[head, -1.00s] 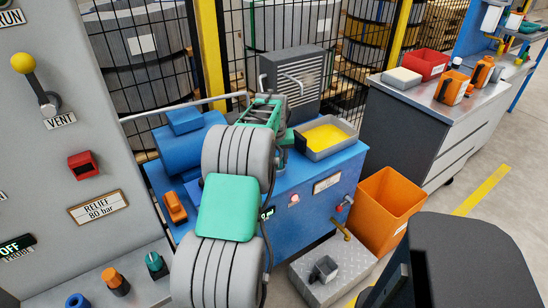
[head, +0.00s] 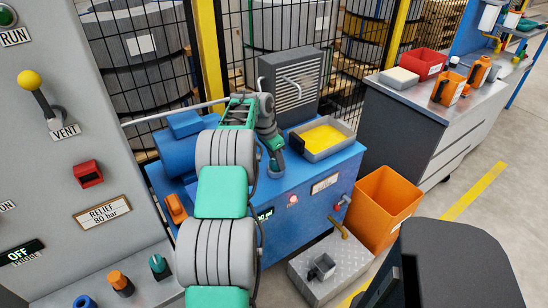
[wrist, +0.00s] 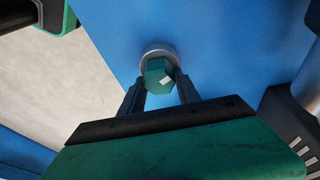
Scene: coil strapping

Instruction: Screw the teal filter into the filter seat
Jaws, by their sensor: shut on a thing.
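The teal filter (wrist: 156,76), with a hexagonal top and a white mark, sits between the two dark fingers of my gripper (wrist: 160,92) in the wrist view. My gripper is shut on it. A grey round ring, which looks like the filter seat (wrist: 158,46), shows around and behind the filter on the blue surface. How deep the filter sits in it cannot be told.
A tray with yellow contents (head: 345,151) stands on the unit, close right of my wrist. A grey finned box (head: 292,85) is behind. An orange bin (head: 385,210) and a checker-plate step (head: 310,282) stand right and in front. The control panel (head: 120,140) is at left.

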